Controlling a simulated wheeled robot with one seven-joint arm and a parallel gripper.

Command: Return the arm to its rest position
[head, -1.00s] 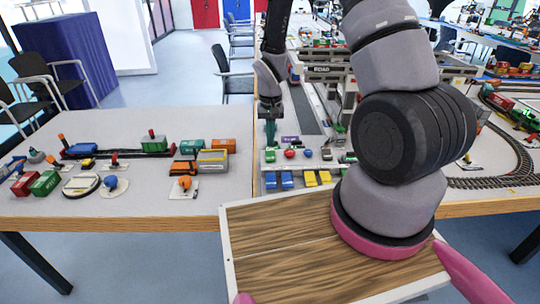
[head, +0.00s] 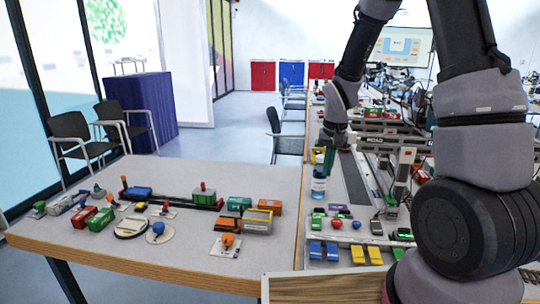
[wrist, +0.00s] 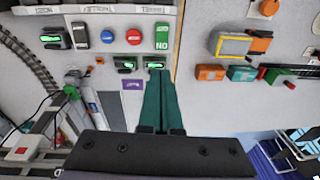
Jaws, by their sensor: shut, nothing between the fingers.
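My gripper (head: 329,162) hangs over the near part of the crane table, with its dark green fingers pointing down. In the wrist view, the fingers of my gripper (wrist: 158,100) lie together with nothing between them.
A gantry crane (head: 375,140) stands right of my gripper. Left of it are an orange container (head: 270,207), a grey-yellow block (head: 258,221) and a toy train (head: 203,195). A blue-and-white cylinder (head: 318,187) shows just below my gripper. Bare tabletop (head: 180,265) lies at the front left.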

